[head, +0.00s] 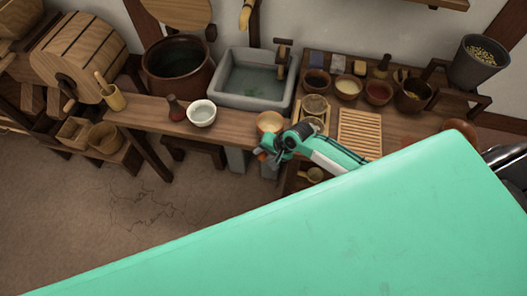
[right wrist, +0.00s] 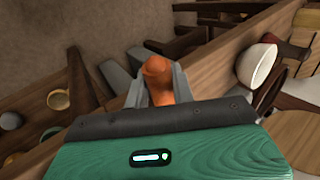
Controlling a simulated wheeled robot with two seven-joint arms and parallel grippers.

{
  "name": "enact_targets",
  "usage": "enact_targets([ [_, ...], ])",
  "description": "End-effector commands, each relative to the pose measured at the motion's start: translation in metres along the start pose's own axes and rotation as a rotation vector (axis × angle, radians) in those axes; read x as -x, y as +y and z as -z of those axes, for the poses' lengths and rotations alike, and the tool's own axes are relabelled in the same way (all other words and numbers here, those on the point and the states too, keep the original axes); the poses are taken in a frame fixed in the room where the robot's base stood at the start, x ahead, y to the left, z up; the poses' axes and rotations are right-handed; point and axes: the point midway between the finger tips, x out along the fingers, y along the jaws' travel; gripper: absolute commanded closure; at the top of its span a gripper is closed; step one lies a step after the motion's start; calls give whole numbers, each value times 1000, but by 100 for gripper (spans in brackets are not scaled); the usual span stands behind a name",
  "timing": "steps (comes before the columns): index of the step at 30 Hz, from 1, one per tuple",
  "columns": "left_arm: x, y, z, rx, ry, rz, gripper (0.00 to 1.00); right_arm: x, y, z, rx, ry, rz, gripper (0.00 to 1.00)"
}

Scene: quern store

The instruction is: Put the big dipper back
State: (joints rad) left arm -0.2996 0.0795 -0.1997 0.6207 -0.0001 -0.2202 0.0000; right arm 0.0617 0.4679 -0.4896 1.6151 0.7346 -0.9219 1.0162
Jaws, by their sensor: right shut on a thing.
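My right gripper (head: 268,155) is just in front of the long wooden bench, below a tan bowl. In the right wrist view its grey fingers are shut on an orange, round-ended piece (right wrist: 157,75), which looks like part of the big dipper. A small bit of orange (head: 262,157) shows at the fingertips in the head view. The rest of the held thing is hidden by the gripper and arm, so its full shape cannot be told. My left gripper is not in view.
The tan bowl (head: 270,122) stands near the bench's front edge. A white bowl (head: 201,113) and a dark red bottle (head: 176,108) stand left of it. Behind are a grey basin (head: 232,98) and a large brown pot (head: 180,86). A slatted rack (head: 360,135) lies to the right.

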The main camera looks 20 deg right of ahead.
Motion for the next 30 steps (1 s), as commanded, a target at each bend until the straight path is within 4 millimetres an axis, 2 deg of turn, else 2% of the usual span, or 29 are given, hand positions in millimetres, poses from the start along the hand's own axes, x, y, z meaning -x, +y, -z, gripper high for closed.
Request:
enact_targets([
  [4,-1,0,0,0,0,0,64,-3,2,0,-1,0,0,100],
  [5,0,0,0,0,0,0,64,-2,2,0,-1,0,0,70],
  [7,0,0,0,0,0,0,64,-2,2,0,0,0,0,56],
  [8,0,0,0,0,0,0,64,-2,2,0,0,0,0,54],
  [16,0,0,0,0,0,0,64,-1,1,0,0,0,0,54],
  [20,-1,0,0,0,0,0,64,6,0,1,1,1,1,54],
  [23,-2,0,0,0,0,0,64,19,1,1,1,1,0,54],
  [30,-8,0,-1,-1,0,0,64,66,1,0,3,2,0,54],
])
